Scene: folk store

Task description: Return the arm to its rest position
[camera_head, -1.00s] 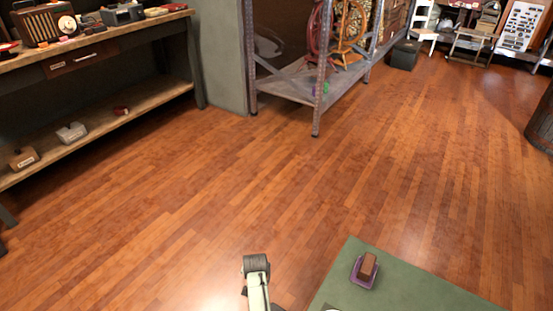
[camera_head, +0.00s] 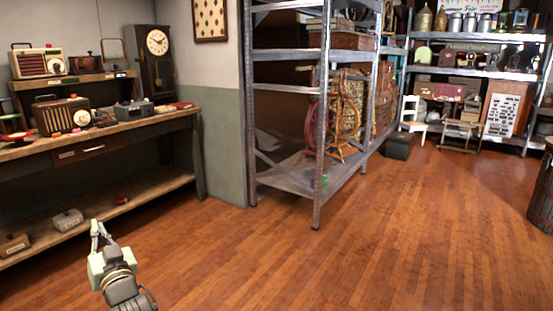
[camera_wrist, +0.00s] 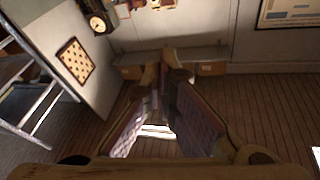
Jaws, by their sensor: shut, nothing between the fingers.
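My gripper (camera_head: 98,228) shows at the lower left of the head view, at the end of my arm, raised over the wooden floor in front of the workbench. Its fingers point up in the picture and are shut with nothing between them. In the wrist view the two fingers (camera_wrist: 164,62) reach forward from the bottom and meet at their tips. Nothing hangs from the gripper.
A workbench (camera_head: 98,151) with radios and a lower shelf runs along the left. A metal rack (camera_head: 319,130) stands at centre, more shelving (camera_head: 479,71) at the back right, and a barrel (camera_head: 543,195) at the right edge. The middle floor is clear.

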